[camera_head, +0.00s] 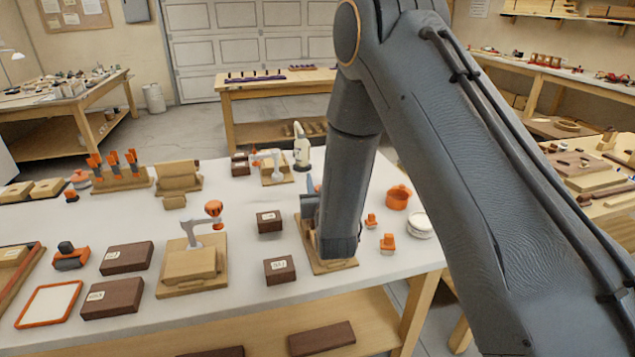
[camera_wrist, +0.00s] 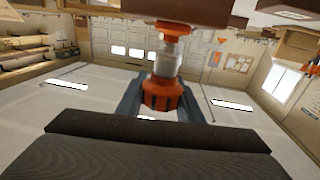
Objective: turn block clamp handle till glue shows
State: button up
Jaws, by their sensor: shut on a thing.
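In the wrist view my gripper (camera_wrist: 162,98) is shut on an orange clamp handle (camera_wrist: 162,93), with a blue-grey finger on either side of it. A pale shaft (camera_wrist: 168,62) runs from the handle to an orange piece against a dark brown block (camera_wrist: 185,10). In the head view my arm hides most of this clamp; its wooden base (camera_head: 341,265) shows around the arm's end, with a gripper finger (camera_head: 310,193) beside it. No glue can be made out. A second block clamp (camera_head: 190,268) with an orange knob (camera_head: 214,208) stands to the left, apart from my gripper.
Brown labelled blocks (camera_head: 279,269) stand between the two clamps. An orange pot (camera_head: 398,197), white dishes (camera_head: 420,225) and small orange pieces (camera_head: 387,242) lie right of my arm. An orange-framed tray (camera_head: 50,304) is at the front left. Bare white tabletop (camera_head: 250,305) shows in front.

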jog(key=shift+d+m+h+b, duration=0.25)
jog(key=shift+m+h, duration=0.55)
jog(key=shift+h, duration=0.45)
jog(key=shift+d+m+h+b, duration=0.15)
jog(key=shift+d+m+h, duration=0.1)
jog(key=shift+m+h, duration=0.75)
jog(key=shift+d+m+h+b, duration=0.25)
jog(key=shift+m+h, duration=0.35)
jog(key=shift+h, duration=0.85)
jog(key=shift+d, duration=0.1)
jog(key=o, duration=1.1)
jog(key=shift+c, duration=0.2)
jog(key=shift+s, duration=0.15)
jog(key=b+v, duration=0.1)
jog(key=v, duration=0.6)
jog(key=shift+s+a, duration=0.25)
jog(key=shift+r, duration=0.1)
